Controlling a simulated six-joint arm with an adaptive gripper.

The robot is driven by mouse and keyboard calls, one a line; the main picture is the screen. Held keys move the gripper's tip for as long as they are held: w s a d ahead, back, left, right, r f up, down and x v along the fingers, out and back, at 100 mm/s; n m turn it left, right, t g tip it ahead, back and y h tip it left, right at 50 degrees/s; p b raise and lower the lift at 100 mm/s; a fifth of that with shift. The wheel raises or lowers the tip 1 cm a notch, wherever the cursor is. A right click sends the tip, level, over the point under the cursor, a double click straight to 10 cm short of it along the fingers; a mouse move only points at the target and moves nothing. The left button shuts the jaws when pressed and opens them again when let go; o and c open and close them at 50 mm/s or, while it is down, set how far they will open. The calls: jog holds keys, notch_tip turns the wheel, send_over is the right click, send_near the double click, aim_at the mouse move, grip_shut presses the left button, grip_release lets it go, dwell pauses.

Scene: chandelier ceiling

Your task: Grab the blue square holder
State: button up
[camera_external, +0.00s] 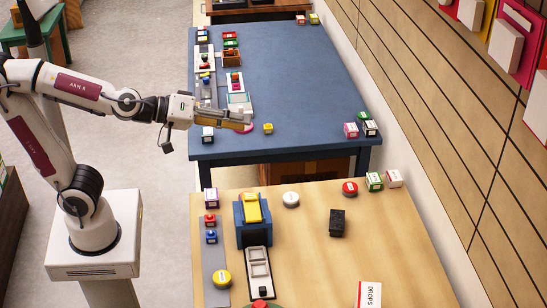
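A blue square holder (254,236) stands near the left side of the light wooden table, with a yellow piece (253,207) seated in its top. My gripper (248,121) is far from it, over the near left part of the blue table behind. The gripper is small in the view and seen from the side, so I cannot tell whether its fingers are open or shut. A pink-red round thing (248,129) shows partly below the fingertips. A small yellow block (268,128) lies just right of them.
A pale framed piece (259,267) lies in front of the holder. A gap separates the two tables.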

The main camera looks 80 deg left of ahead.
jog(key=w+a+f+n+y, duration=0.2)
jog(key=w+f+n, duration=0.1)
jog(key=w, duration=0.1)
jog(key=m+g+y, duration=0.1)
jog(key=g+y, duration=0.5)
jog(key=y, duration=0.7)
send_near(211, 229)
jog(key=a, duration=0.1)
jog(key=w+a, duration=0.1)
jog(key=a, duration=0.1)
jog(key=shift+w+a+r, duration=0.2)
jog(key=shift+a+r, duration=0.1)
jog(key=shift+s+d+f+m+t+h, duration=0.3)
jog(key=shift+d+f+m+t+h, duration=0.1)
jog(key=shift+d+m+t, duration=0.15)
jog(key=shift+a, duration=0.1)
jog(key=shift+x, duration=1.25)
jog(key=shift+w+a, duration=0.1)
